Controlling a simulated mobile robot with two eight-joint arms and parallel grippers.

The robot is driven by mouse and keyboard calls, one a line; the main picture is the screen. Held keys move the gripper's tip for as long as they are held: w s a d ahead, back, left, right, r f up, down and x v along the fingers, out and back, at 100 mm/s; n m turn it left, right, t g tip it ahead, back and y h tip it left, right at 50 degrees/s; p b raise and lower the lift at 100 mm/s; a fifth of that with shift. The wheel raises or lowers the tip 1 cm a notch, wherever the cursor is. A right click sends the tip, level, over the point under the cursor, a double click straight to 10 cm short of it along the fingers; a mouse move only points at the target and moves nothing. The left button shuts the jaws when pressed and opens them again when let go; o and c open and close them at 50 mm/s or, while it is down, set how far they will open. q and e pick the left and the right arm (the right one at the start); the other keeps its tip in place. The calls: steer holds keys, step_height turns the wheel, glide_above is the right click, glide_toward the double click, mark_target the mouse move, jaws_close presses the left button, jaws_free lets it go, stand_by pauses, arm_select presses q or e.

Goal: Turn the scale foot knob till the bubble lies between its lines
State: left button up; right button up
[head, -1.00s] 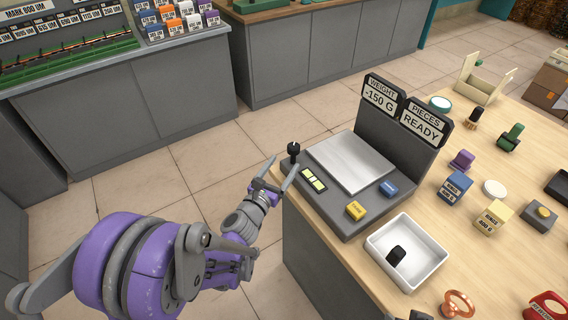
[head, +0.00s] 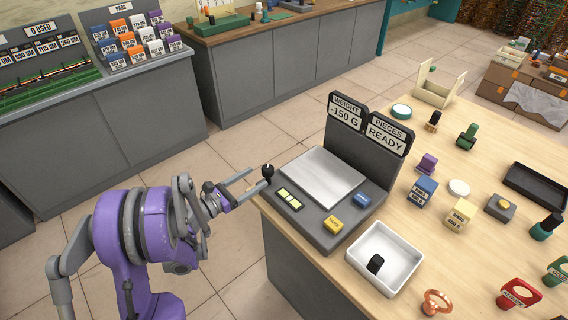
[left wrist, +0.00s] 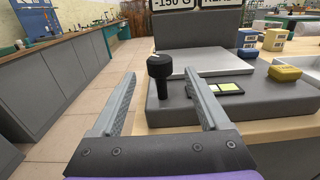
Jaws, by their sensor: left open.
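The grey scale (head: 318,224) stands at the table's near left corner. Its black foot knob (head: 268,172) rises at the scale's left corner and shows upright in the left wrist view (left wrist: 160,68). The yellow-green level vial (head: 290,199) lies on the scale's top near the knob, and also shows in the left wrist view (left wrist: 229,89). The bubble's place against its lines is too small to tell. My left gripper (head: 257,178) is open just left of the knob. In the wrist view the knob stands ahead between its fingers, apparently untouched. My right gripper is out of view.
The scale's display (head: 367,130) reads -150 G and READY. A yellow button (head: 333,224) and a blue button (head: 362,200) sit on the scale. A white tray (head: 410,262) with a black piece stands to the right. Open floor lies left of the table.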

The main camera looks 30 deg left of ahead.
arm_select(q)
steer(key=p+x, duration=0.1)
steer(key=x, duration=0.8)
steer(key=shift+w+d, duration=0.1)
steer(key=shift+w, duration=0.1)
steer(key=c, duration=1.2)
jaws_close()
